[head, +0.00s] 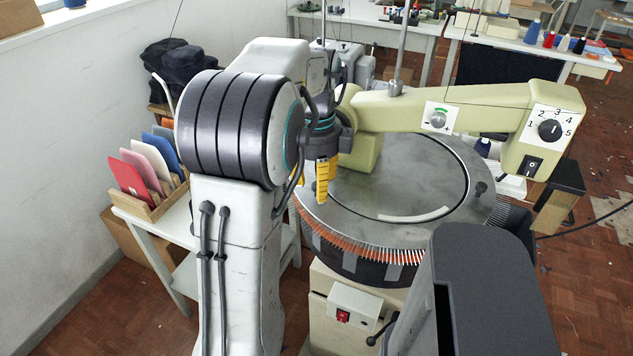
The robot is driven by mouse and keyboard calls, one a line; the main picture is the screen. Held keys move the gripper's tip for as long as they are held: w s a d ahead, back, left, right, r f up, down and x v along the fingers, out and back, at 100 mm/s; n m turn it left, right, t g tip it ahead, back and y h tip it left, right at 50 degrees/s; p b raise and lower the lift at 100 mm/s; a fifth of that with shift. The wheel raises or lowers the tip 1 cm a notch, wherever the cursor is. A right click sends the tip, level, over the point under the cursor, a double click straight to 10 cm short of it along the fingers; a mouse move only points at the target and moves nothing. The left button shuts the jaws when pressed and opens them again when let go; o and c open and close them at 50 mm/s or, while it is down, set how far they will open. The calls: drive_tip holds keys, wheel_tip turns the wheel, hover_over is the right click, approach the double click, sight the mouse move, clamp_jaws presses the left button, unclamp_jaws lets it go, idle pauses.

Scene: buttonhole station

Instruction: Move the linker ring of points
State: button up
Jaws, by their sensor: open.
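The linker's ring of points (372,258) is a row of fine upright metal spikes, coppery at the base, around the rim of a large round grey dial (345,208). The ring's near side shows clearly; its far side is partly hidden by the cream machine arm and its right side by a dark grey body part. My gripper (322,198), with yellow fingers pointing down, hangs over the left edge of the dial, near the ring. It is open with nothing visible between the fingers. I cannot tell whether its tips touch the dial.
The cream machine arm (450,112) with a dial knob (551,131) spans above the disc. A red switch (343,316) sits on the base below. A side table (165,228) with coloured panels (143,165) stands left. Benches line the back; wooden floor shows at right.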

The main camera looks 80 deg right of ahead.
drive_tip(key=shift+c, duration=0.2)
clamp_jaws()
idle(0.3)
